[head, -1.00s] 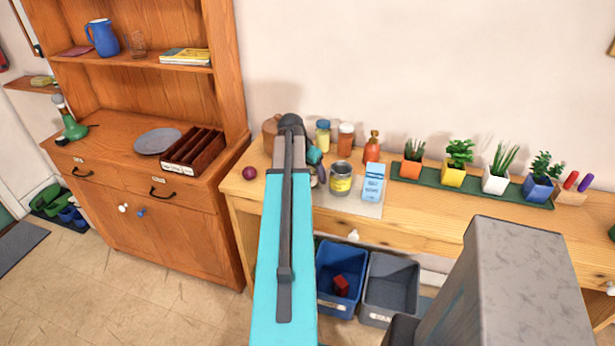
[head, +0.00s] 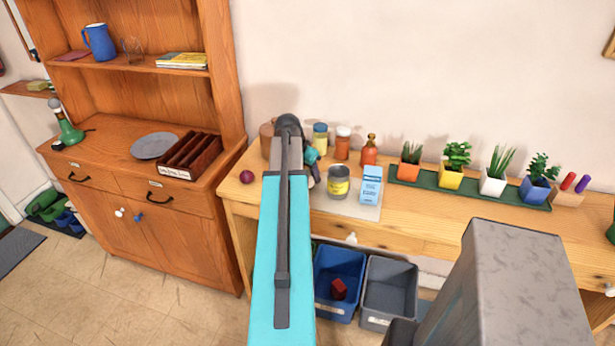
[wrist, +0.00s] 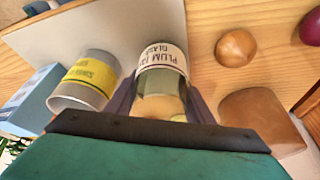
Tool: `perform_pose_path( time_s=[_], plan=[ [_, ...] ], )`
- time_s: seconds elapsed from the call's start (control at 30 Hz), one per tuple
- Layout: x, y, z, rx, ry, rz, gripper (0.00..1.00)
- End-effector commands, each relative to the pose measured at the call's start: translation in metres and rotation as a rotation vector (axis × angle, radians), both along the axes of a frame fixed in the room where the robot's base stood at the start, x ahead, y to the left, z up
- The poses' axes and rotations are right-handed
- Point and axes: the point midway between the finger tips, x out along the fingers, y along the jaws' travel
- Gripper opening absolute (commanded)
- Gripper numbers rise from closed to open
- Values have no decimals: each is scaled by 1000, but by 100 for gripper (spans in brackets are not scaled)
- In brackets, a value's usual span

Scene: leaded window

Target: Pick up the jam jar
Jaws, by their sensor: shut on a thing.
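The jam jar (wrist: 162,58) is clear glass with a white label reading "PLUM" and pale contents. In the wrist view it stands between the two fingers of my gripper (wrist: 160,98), which is shut on it. The fingers touch its sides. The jar's near end is partly covered by my gripper's body. In the head view my arm hides the jar, and only a bit of my gripper (head: 316,168) shows at the left end of the wooden table.
Left of the jar in the wrist view are a grey tin with a yellow label (wrist: 88,82) and a blue carton (wrist: 38,98). On its right are a brown ball (wrist: 236,48) and a brown block-like object (wrist: 262,112). Spice jars (head: 342,144) stand behind.

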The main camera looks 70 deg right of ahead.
Motion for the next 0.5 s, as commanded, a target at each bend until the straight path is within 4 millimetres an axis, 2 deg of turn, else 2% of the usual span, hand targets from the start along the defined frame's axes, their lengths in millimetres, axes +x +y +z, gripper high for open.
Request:
perform_pose_path(
  time_s=[0.37, 0.5],
  plan=[
    [0, -1, 27, -2, -1, 1, 22],
    [-4, 15, 26, -1, 0, 1, 22]
  ],
)
